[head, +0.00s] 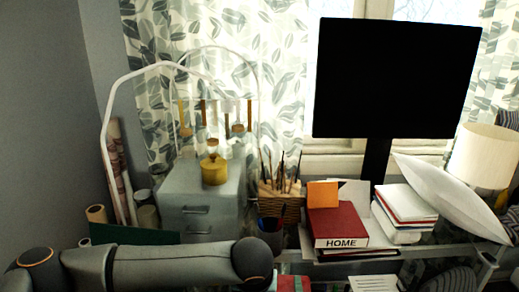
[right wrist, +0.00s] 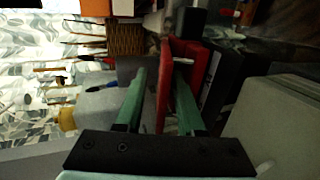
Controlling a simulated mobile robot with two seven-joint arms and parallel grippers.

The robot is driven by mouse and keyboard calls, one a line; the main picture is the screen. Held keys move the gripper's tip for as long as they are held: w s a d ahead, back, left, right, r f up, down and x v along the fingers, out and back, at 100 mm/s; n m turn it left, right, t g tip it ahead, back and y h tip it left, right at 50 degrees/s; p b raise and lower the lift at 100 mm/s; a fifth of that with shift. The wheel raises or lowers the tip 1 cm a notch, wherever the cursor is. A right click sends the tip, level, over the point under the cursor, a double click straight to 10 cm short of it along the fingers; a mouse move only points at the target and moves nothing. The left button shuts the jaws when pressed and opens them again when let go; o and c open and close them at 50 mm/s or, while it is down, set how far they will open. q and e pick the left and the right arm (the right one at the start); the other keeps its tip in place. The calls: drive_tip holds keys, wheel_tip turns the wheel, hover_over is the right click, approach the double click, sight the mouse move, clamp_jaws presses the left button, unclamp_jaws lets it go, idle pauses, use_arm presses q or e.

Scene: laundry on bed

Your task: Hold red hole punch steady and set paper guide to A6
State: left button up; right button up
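A red object, apparently the hole punch (right wrist: 205,62), fills the upper middle of the right wrist view. A thin upright red part (right wrist: 164,85) lies between the two green fingers of my right gripper (right wrist: 160,80). The fingers stand apart, with a gap between the left finger and the red part. I cannot tell whether the right finger touches red. A short pale bar (right wrist: 183,62) shows beside the punch; I cannot tell if it is the paper guide. No size marks are readable. My left gripper is out of view.
A red book marked HOME (head: 339,226), an orange block (head: 322,195), a dark pen cup (head: 271,232) and a white book stack (head: 404,206) stand on the glass desk. A black monitor (head: 395,80) rises behind. A grey drawer cabinet (head: 202,205) stands left.

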drive_tip(key=shift+s+f, duration=0.2)
drive_tip(key=shift+f, duration=0.2)
